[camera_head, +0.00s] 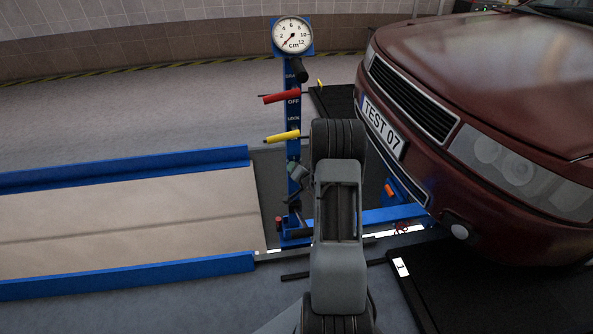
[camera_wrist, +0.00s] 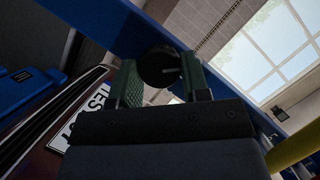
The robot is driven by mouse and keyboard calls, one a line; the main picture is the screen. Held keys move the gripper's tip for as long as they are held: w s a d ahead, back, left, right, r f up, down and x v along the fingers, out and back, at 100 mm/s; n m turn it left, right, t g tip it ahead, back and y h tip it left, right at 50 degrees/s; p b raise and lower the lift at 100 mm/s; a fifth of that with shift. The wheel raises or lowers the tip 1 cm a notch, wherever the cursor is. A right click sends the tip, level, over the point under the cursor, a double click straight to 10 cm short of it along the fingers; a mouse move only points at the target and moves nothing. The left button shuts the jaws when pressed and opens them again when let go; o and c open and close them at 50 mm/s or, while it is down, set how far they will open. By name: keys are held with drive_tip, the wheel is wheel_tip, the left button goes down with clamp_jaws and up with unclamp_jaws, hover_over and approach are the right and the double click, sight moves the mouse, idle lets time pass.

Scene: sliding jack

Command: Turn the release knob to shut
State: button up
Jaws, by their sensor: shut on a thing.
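The release knob (camera_wrist: 160,68) is round and black with a pale line on its face. It sits on the blue post, and the wrist view shows it between my gripper's green jaws (camera_wrist: 165,80). My gripper is shut on it. In the camera_head view my gripper (camera_head: 296,180) is low on the blue post (camera_head: 292,128), below the yellow lever. The knob itself is hidden there by my jaws and arm.
A red lever (camera_head: 281,97), a yellow lever (camera_head: 282,136) and a round gauge (camera_head: 292,36) are on the post above my gripper. A dark red car (camera_head: 480,110) stands close on the right. A blue-edged ramp (camera_head: 120,220) lies left.

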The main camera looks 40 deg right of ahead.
drive_tip(key=o, duration=0.9)
drive_tip(key=shift+s, duration=0.1)
drive_tip(key=p+v, duration=0.3)
drive_tip(key=v, duration=1)
drive_tip(key=shift+s+r, duration=0.1)
drive_tip(key=shift+s, duration=0.2)
drive_tip(key=shift+p, duration=0.3)
